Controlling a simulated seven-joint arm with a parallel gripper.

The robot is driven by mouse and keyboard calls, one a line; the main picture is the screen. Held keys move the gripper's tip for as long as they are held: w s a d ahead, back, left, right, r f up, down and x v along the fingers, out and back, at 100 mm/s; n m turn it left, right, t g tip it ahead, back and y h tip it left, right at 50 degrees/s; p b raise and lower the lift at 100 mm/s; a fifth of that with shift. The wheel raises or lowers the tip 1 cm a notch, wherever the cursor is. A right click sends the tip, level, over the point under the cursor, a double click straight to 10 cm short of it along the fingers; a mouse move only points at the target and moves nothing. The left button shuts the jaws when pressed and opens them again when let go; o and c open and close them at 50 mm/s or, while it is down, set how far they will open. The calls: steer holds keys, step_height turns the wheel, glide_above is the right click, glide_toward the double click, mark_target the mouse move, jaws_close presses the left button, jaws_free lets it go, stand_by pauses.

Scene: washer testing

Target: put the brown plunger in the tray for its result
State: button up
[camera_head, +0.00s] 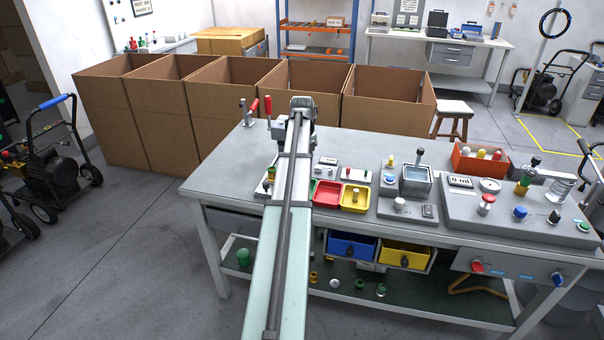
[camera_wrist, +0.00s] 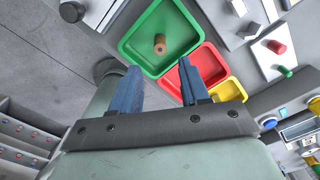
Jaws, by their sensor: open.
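A small brown cylinder, the brown plunger (camera_wrist: 160,44), is inside the green tray (camera_wrist: 133,52) in the wrist view. I cannot tell whether it stands or leans. My gripper (camera_wrist: 160,64) is open, with its two blue fingers apart and nothing between them. The plunger shows just beyond the fingertips, apart from them. The red tray (camera_wrist: 207,62) and the yellow tray (camera_wrist: 232,88) lie beside the green one, partly behind my right finger. In the head view the red tray (camera_head: 321,203) and yellow tray (camera_head: 346,207) show, while my arm hides the plunger.
Testing fixtures stand right of the trays, including a water bath (camera_head: 417,179) and a gauge panel (camera_head: 458,211). An orange bin (camera_head: 466,167) holds several parts. A red-handled clamp (camera_head: 254,106) is at the back left. The bench's left end (camera_head: 222,167) is clear.

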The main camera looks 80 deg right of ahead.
steer(key=shift+r, duration=2.5)
